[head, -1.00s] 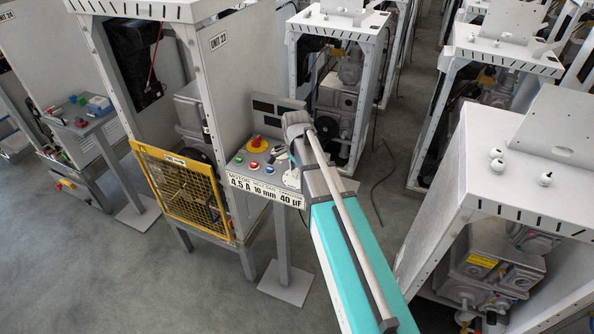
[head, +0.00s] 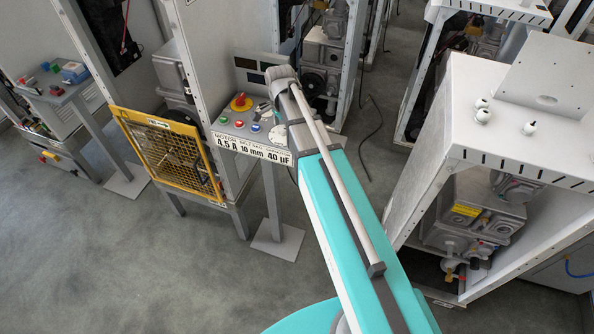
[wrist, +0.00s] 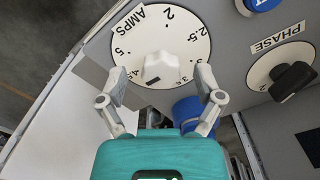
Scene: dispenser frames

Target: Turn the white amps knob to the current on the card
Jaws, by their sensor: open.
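The white amps knob (wrist: 159,66) sits in the middle of a round white dial (wrist: 136,42) labelled AMPS in the wrist view. Its black pointer mark faces down and slightly left. The marks 2, 2.5, 4.5 and 5 can be made out; those along the lower edge are small and hard to read. My gripper (wrist: 160,73) is open, with one finger on each side of the knob, apart from it. In the head view the card (head: 251,149) reads motor 4.5 A, belt sag 10 mm, capacitor 40 µF. My arm hides the knob there.
A black phase knob (wrist: 292,77) is right of the dial. A blue button (wrist: 262,3) is above it. A red emergency button (head: 241,102) stands on the panel. A yellow mesh guard (head: 170,152) is left of the panel. A white cabinet (head: 450,110) stands to the right.

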